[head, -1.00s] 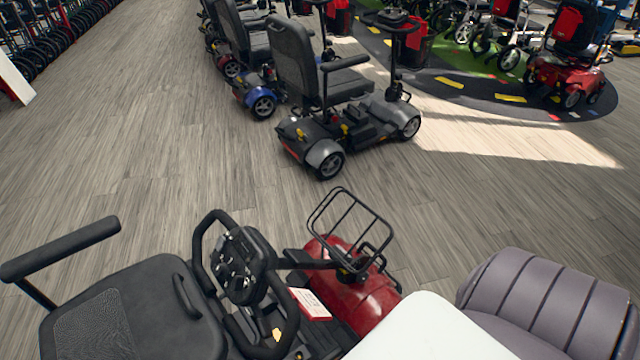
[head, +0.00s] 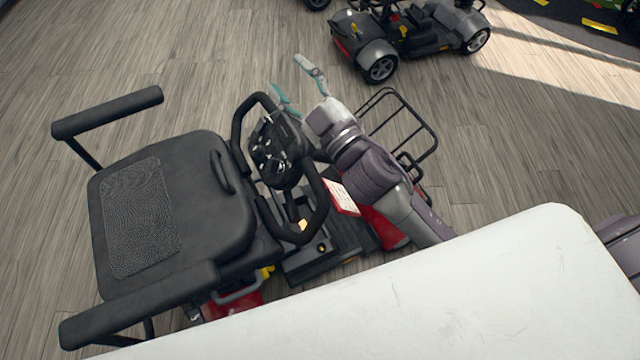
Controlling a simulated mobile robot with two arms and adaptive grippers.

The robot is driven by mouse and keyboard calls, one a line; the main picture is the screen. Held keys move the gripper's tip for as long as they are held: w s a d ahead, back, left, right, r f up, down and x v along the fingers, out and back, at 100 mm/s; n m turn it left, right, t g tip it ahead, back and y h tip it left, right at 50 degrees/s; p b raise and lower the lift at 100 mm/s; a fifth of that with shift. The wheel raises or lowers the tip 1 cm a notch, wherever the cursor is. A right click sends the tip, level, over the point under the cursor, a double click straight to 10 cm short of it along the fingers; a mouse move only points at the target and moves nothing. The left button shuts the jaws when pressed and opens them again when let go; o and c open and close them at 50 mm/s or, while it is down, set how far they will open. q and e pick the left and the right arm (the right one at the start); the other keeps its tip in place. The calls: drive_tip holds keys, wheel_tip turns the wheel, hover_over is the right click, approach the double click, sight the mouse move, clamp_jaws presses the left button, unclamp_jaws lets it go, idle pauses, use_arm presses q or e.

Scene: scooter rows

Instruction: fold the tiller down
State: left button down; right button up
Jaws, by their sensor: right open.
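The tiller (head: 275,152) of a red scooter (head: 383,228) has a black loop handlebar and a round control head with a dial panel. It stands raised in front of the black seat (head: 165,212). My right gripper (head: 288,77) is open and empty, just beyond the top of the handlebar in the picture, its two teal-tipped fingers spread. Whether a finger touches the handlebar I cannot tell. My right arm passes over the scooter's front and hides part of the tiller column and red body. My left gripper is out of view.
A wire basket (head: 405,128) sits at the scooter's front, right beside my right arm. Armrests (head: 108,112) flank the seat. A grey scooter (head: 410,38) stands farther back. The wood floor (head: 195,55) between is clear.

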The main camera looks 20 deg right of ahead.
drive_tip(key=s+a+r+n+g+y, duration=0.2)
drive_tip(key=s+a+n+g+y, duration=0.2)
drive_tip(key=a+n+g+y, duration=0.45)
drive_tip(key=s+a+r+n+g+y, duration=0.2)
drive_tip(key=s+a+n+g+y, duration=0.3)
drive_tip(key=n, duration=0.7)
drive_tip(key=n+g+h, duration=0.5)
drive_tip(key=g+h, duration=0.1)
drive_tip(key=h, duration=1.3)
approach(320, 185)
drive_tip(key=shift+y, duration=0.25)
drive_tip(key=x, duration=1)
drive_tip(key=shift+d+f, duration=0.15)
drive_tip(key=shift+d, duration=0.05)
drive_tip(key=shift+c, duration=0.4)
clamp_jaws()
